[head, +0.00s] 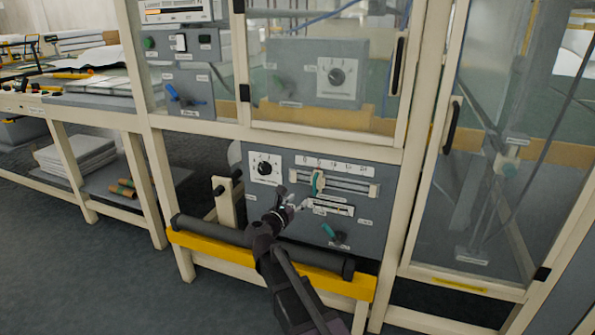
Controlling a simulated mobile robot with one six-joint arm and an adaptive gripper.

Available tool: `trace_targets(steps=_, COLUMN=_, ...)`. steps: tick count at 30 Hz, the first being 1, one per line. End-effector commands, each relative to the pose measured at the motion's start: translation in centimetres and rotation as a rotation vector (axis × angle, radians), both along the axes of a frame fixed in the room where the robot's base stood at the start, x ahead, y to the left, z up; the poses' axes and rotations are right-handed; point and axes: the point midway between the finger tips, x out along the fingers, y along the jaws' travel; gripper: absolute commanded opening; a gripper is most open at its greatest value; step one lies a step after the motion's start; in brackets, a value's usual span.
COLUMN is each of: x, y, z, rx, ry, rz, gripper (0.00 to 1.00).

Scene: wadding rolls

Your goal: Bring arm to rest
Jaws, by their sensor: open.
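My arm reaches up from the bottom of the head view. My gripper (299,206) is at its end, in front of the grey lower control panel (370,232). It is open, and I see nothing between its fingers. A dial (265,168) is at the panel's upper left, and a teal lever (330,232) is lower down. My arm hides part of the panel's lower left.
A dark roller (215,231) and a yellow bar (212,247) cross in front of the machine below the panel. Cream frame posts and glazed doors (490,170) stand around it. A workbench (95,100) is at left. The floor (90,275) at lower left is clear.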

Motion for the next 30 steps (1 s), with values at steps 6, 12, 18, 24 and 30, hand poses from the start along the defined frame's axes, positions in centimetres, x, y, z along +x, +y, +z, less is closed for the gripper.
trace_targets(steps=6, x=-1.3, y=-4.1, z=-2.0, rx=0.212, ry=-0.013, rz=-0.094, gripper=0.54)
trace_targets(steps=12, x=-4.0, y=-9.8, z=-5.7, rx=0.578, ry=-0.054, rz=-0.284, gripper=0.54)
trace_targets(steps=18, x=-7.9, y=-14.7, z=-9.9, rx=0.962, ry=-0.125, rz=-0.547, gripper=0.54)
trace_targets(steps=24, x=-12.4, y=-17.8, z=-13.5, rx=1.301, ry=-0.218, rz=-0.854, gripper=0.54)
trace_targets(steps=30, x=-17.1, y=-19.2, z=-16.3, rx=1.582, ry=-0.323, rz=-1.201, gripper=0.54)
